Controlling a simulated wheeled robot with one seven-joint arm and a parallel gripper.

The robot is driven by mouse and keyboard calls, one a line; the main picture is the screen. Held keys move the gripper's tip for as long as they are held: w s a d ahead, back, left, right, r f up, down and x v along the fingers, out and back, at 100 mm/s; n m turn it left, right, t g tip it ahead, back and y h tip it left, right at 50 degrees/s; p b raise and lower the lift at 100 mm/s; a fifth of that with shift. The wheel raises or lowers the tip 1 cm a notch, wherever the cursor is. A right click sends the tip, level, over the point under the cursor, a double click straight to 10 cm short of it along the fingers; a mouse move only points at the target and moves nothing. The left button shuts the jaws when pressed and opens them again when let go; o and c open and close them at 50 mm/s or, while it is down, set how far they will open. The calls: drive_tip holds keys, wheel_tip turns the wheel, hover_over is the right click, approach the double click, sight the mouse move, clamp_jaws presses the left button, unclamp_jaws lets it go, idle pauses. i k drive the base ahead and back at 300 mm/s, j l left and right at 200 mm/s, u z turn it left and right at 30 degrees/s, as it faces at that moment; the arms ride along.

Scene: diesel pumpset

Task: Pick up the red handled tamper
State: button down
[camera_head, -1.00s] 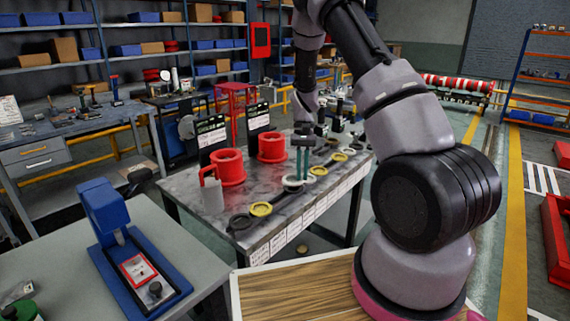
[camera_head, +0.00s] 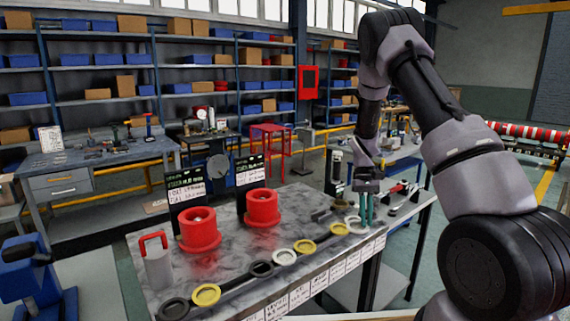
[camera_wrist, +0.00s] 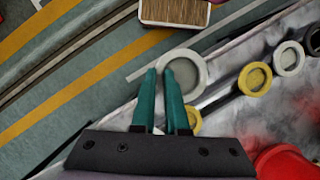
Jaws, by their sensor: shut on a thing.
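The red handled tamper, a grey cylinder (camera_head: 158,268) with a red loop handle (camera_head: 153,241), stands upright at the table's left end in the head view. It does not show in the wrist view. My gripper (camera_head: 366,217) is at the table's right end, far from the tamper. Its teal fingers (camera_wrist: 160,72) are close together at the edge of a white ring (camera_wrist: 186,72), and seem to pinch its rim. The ring also shows at the fingertips in the head view (camera_head: 354,226). The fingers hide part of it.
Yellow (camera_head: 304,246), white (camera_head: 284,257) and black (camera_head: 261,268) rings lie in a row along the table's front edge. Two red flanged cylinders (camera_head: 199,231) (camera_head: 262,208) stand behind, before black signs (camera_head: 187,191). A blue press (camera_head: 30,270) is at far left. Grey tabletop (camera_head: 228,258) is bare between.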

sight(156, 258)
drive_tip(key=i+l+u, duration=0.15)
drive_tip(key=u, duration=0.2)
drive_tip(key=l+u, duration=0.35)
drive_tip(key=i+l+u, duration=0.1)
drive_tip(key=l+u, duration=0.3)
drive_tip(key=i+u, duration=0.1)
drive_tip(key=i, duration=0.3)
